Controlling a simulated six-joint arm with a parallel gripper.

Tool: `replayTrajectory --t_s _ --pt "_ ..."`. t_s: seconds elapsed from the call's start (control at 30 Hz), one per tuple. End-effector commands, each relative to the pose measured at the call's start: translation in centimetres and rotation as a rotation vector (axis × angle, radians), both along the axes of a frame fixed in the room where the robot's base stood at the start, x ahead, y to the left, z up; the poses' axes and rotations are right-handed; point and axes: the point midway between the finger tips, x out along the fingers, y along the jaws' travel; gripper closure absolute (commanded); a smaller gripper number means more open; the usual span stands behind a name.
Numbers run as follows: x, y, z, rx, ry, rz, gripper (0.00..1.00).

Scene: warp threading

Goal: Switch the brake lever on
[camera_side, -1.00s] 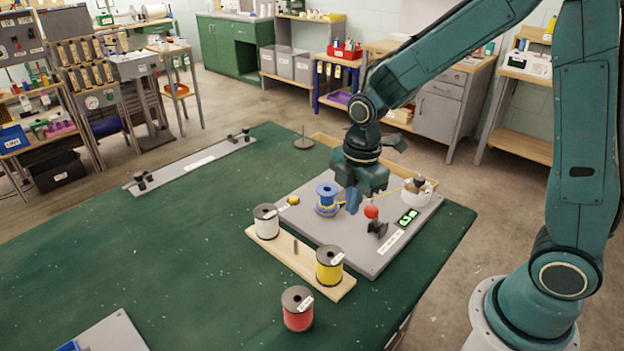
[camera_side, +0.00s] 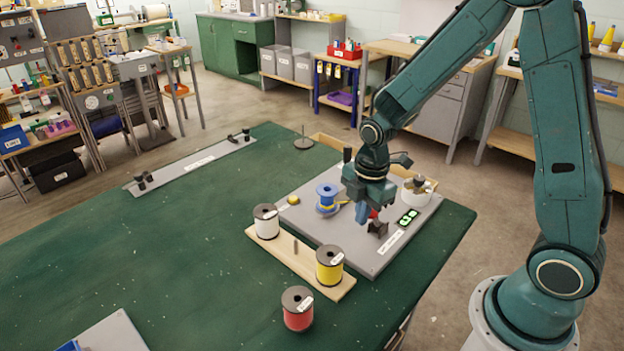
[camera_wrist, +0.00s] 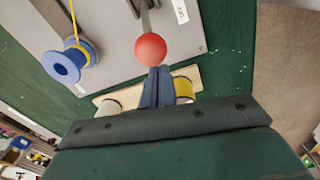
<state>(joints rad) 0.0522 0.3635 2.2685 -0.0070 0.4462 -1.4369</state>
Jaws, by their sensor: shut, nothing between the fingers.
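The brake lever is a grey rod with a red ball knob (camera_wrist: 150,48), rising from a black bracket (camera_side: 378,229) on the grey plate (camera_side: 350,254). In the side view the red knob (camera_side: 373,213) is mostly hidden by my fingers. My gripper (camera_side: 361,214) points down, its blue fingers shut and empty, right beside the knob. In the wrist view the shut fingertips (camera_wrist: 158,70) sit just below the knob in the picture; I cannot tell whether they touch it.
A blue spool (camera_side: 327,197) with yellow thread stands left of my gripper. A white round pot (camera_side: 418,190) and a green-lit display (camera_side: 408,217) are at the right. White (camera_side: 266,221) and yellow (camera_side: 330,265) spools stand on a wooden board in front; a red spool (camera_side: 298,308) is nearer.

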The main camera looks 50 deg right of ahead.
Motion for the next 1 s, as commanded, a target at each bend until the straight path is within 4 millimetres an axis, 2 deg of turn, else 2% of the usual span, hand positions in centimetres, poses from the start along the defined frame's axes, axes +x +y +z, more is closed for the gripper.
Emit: replayTrajectory --t_s 1.0 --pt "-0.05 -0.80 0.49 0.055 0.000 0.000 1.00"
